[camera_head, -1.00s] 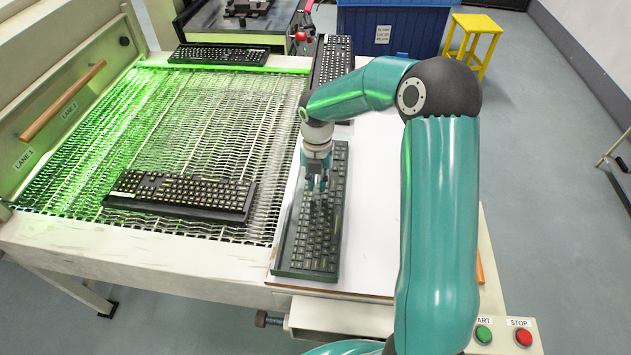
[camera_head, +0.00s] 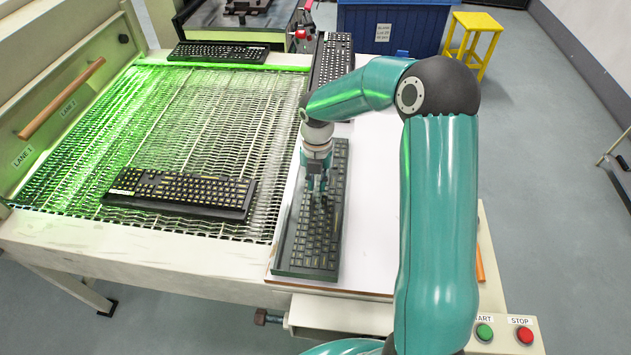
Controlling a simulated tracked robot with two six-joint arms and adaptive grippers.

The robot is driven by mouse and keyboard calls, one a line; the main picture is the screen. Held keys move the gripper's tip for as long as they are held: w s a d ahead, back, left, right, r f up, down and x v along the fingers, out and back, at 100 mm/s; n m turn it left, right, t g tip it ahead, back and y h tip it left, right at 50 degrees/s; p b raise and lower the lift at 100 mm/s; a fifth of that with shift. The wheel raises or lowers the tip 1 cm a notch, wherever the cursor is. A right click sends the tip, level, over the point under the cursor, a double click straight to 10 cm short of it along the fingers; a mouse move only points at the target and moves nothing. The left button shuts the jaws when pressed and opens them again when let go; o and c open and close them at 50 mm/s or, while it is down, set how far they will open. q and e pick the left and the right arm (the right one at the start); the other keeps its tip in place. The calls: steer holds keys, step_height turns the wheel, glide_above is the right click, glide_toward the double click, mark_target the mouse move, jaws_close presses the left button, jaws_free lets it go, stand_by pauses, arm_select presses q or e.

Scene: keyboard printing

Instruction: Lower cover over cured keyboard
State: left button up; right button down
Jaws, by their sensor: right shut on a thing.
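A dark keyboard (camera_head: 312,235) lies lengthwise on a white board (camera_head: 366,240) at the right end of the conveyor. A smoky see-through cover seems to lie over or just above it; I cannot tell if they touch. My right gripper (camera_head: 318,190) points down over the middle of this keyboard. Its fingers are shut on what looks like the cover, though the grip point is small and dim. My left gripper is not in view.
Another keyboard (camera_head: 182,192) lies across the green-lit mesh belt (camera_head: 215,120). More keyboards stand at the far belt edge (camera_head: 218,53) and behind my right gripper (camera_head: 332,62). START (camera_head: 484,332) and STOP (camera_head: 524,334) buttons sit at front right. The board's right part is bare.

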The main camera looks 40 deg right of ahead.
steer(key=shift+f, duration=0.3)
stand_by(0.4)
steer(key=c, duration=1.1)
jaws_free()
steer(key=shift+o, duration=0.2)
steer(key=shift+r+p, duration=2.8)
steer(key=shift+r, duration=0.75)
